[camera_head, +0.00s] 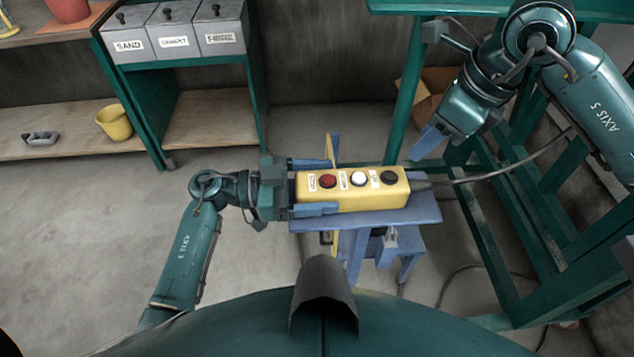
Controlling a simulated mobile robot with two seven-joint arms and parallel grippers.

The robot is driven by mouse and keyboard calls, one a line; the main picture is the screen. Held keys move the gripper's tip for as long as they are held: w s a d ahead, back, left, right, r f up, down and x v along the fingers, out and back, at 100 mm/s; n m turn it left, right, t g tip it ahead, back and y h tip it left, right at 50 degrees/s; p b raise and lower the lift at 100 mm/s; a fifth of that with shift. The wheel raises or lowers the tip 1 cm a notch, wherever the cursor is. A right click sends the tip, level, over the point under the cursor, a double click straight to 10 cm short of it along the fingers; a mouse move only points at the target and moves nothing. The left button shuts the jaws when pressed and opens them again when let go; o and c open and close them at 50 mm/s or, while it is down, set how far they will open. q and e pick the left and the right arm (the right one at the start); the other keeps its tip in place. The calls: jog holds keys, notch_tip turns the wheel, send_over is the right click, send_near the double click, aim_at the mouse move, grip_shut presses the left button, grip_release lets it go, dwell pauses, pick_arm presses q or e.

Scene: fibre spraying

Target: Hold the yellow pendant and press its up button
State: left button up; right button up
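The yellow pendant (345,200) lies across a small blue stand (415,215), buttons facing up. Small labels sit left of the buttons, too small to read surely. My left gripper (315,186) reaches in from the left, its blue fingers on either side of the pendant's left end. I cannot tell whether both fingers touch it. My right gripper (424,146) is up and to the right of the black button, apart from the pendant, its blue fingertips together.
A cable (490,178) runs from the pendant's right end toward the green frame (485,250) at right. A shelf with grey bins (180,35) and a yellow bucket (115,122) stands at back left. A cardboard box (425,95) is behind my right gripper. Floor at left is clear.

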pick_arm(q)
jog(key=c, duration=1)
jog(key=shift+c, duration=0.4)
pick_arm(e)
grip_shut()
dwell(0.8)
